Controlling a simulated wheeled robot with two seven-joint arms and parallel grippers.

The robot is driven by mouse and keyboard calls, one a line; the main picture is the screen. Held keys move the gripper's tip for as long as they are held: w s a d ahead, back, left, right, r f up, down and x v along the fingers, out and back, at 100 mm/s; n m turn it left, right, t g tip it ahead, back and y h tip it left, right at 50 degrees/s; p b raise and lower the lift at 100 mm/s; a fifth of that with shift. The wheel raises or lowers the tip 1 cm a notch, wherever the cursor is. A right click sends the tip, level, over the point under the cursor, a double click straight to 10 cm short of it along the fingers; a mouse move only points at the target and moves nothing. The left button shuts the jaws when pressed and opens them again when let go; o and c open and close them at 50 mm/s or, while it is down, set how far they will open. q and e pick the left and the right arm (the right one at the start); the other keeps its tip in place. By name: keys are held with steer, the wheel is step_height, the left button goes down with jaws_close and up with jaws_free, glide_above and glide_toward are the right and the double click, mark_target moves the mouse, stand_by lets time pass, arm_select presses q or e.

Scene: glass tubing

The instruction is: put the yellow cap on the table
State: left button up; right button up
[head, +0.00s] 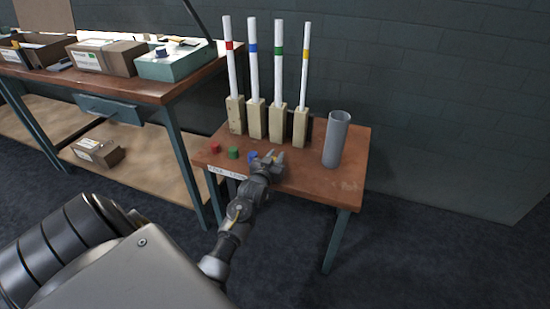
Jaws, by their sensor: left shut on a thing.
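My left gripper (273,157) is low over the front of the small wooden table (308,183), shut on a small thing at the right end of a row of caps. A bit of yellow shows between its fingers, which I take as the yellow cap (269,154); most of it is hidden. I cannot tell whether it touches the table top. To the left on the table are a red cap (215,148), a green cap (233,152) and a blue cap (252,156). My right gripper is not in view.
Behind the caps stand several wooden blocks (277,121) holding upright white tubes with coloured bands. A grey cylinder (336,140) stands at the right. The table's front right is clear. A larger workbench (140,88) with boxes is on the left.

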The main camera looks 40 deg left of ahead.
arm_select(q)
steer(key=shift+f, duration=0.1)
steer(key=o, duration=1)
steer(key=shift+c, duration=0.2)
